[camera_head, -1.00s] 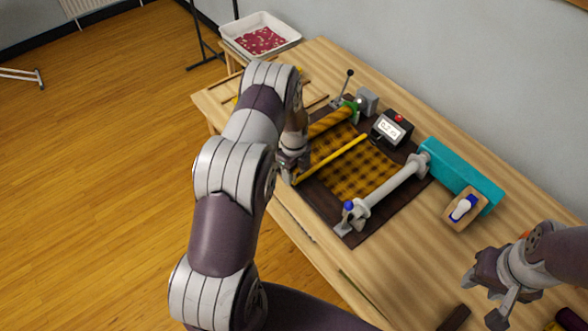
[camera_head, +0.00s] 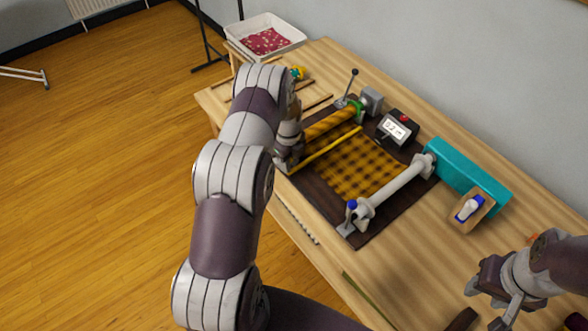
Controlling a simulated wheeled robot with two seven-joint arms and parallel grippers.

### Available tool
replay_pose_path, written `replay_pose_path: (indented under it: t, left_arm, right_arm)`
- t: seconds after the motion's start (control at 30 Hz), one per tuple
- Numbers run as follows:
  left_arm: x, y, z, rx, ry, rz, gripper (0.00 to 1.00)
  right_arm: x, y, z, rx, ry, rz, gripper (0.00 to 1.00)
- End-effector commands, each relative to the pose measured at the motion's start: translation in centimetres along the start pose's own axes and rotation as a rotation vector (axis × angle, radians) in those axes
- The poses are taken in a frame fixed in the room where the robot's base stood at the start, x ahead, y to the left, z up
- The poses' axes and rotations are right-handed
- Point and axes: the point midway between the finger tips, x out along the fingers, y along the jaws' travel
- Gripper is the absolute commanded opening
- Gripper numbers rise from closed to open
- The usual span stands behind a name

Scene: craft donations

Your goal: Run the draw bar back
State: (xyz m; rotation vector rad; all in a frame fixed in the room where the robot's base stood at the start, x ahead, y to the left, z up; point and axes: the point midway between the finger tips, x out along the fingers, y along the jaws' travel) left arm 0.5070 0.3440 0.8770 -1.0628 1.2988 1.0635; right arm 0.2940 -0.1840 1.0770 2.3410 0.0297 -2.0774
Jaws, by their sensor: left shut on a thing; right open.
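The yellow draw bar (camera_head: 328,149) lies slantwise across the black-and-yellow checked cloth (camera_head: 355,170), close to the cloth roll (camera_head: 331,122). My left gripper (camera_head: 285,165) is shut on the bar's near left end; its fingers are partly hidden by my own arm. The cloth lies flat from the roll side, under the bar, toward the grey roller (camera_head: 395,187). My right gripper (camera_head: 497,308) is open and empty at the lower right, well away from the bar.
A counter box with a red button (camera_head: 393,128) stands behind the cloth. A teal housing (camera_head: 468,176) and a wooden block with a blue-and-white piece (camera_head: 471,209) are to the right. A white bin with red cloth (camera_head: 265,37) is at the back left. A lever (camera_head: 349,87) rises behind the roll.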

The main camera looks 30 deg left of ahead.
Motion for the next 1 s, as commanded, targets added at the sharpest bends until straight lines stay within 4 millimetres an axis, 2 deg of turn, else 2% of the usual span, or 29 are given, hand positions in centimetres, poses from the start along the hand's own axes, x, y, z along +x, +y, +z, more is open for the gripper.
replay_pose_path:
  t: [0.2,0.23,0.3,0.57,0.67,0.77,1.0]
  left_arm:
    - [-0.3,-0.2,0.4,-0.001,-0.007,-0.008,0.0]
    - [-0.3,-0.2,0.4,-0.001,-0.007,-0.008,0.34]
    - [-0.3,-0.1,0.3,-0.001,-0.007,-0.007,0.51]
    - [-0.3,-0.1,0.2,-0.001,-0.005,-0.005,0.51]
    - [-1.1,-0.2,0.3,-0.001,-0.006,-0.007,0.51]
    - [-3.2,-0.2,0.3,-0.001,-0.007,-0.01,0.51]
    - [-9.6,-0.1,0.4,-0.002,-0.006,-0.009,0.51]
  right_arm:
    - [-0.1,0.0,0.0,0.0,0.0,0.0,0.43]
    - [-0.1,0.0,0.0,0.0,0.0,0.0,0.43]
    - [-0.1,0.0,0.0,0.0,0.0,0.0,0.43]
    - [-0.1,0.0,0.0,0.0,0.0,0.0,0.43]
    - [0.2,0.0,0.0,0.0,0.0,0.0,0.43]
    - [0.9,0.0,0.1,0.0,0.0,0.0,0.43]
    - [2.2,0.0,0.2,0.0,0.0,0.0,0.43]
